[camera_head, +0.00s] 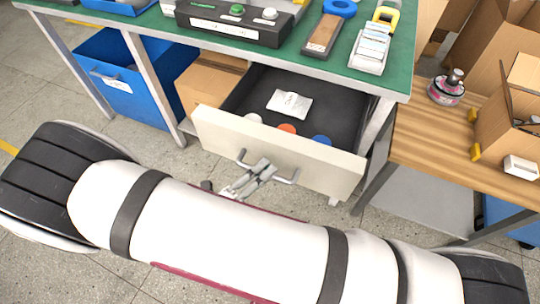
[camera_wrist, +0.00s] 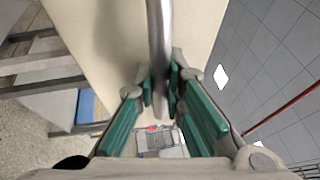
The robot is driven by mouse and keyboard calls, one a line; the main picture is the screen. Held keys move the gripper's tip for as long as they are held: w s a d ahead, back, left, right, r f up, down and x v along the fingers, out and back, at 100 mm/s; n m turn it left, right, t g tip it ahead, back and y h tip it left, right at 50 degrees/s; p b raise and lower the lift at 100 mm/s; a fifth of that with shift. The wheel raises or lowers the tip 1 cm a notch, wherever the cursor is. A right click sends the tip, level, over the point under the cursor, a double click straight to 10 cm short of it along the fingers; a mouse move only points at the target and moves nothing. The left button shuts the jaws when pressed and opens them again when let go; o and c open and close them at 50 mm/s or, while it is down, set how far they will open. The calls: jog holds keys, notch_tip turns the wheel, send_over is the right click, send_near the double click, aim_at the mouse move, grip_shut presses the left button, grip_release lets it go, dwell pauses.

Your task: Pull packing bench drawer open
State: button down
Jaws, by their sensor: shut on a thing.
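The packing bench (camera_head: 395,60) has a green top. Its drawer stands open, with a cream front panel (camera_head: 325,173) and a dark inside (camera_head: 335,105). A grey bar handle (camera_head: 284,180) is fixed to the front panel. My gripper (camera_head: 262,168) is at the handle, its fingers closed around the bar. In the wrist view the green-padded fingers (camera_wrist: 165,95) are on both sides of the metal handle bar (camera_wrist: 158,38). The drawer holds a white packet (camera_head: 290,104), an orange round item (camera_head: 287,128) and a blue one (camera_head: 321,139). My arm hides part of the floor below.
A blue bin (camera_head: 135,95) and a cardboard box (camera_head: 205,80) are under the bench at left. A wooden table (camera_head: 425,135) with boxes (camera_head: 505,125) and a pink-labelled bottle (camera_head: 447,88) stands close at right. Tools and a control box (camera_head: 235,22) lie on the bench.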

jog(key=shift+s+a+f, duration=0.1)
jog(key=shift+s+a, duration=0.1)
jog(key=shift+s, duration=0.3)
jog(key=shift+s+a, duration=0.15)
jog(key=shift+s, duration=0.3)
jog(key=c, duration=1.7)
grip_release()
jog(key=shift+o, duration=0.2)
jog(key=v, duration=1.2)
jog(key=shift+w, duration=0.1)
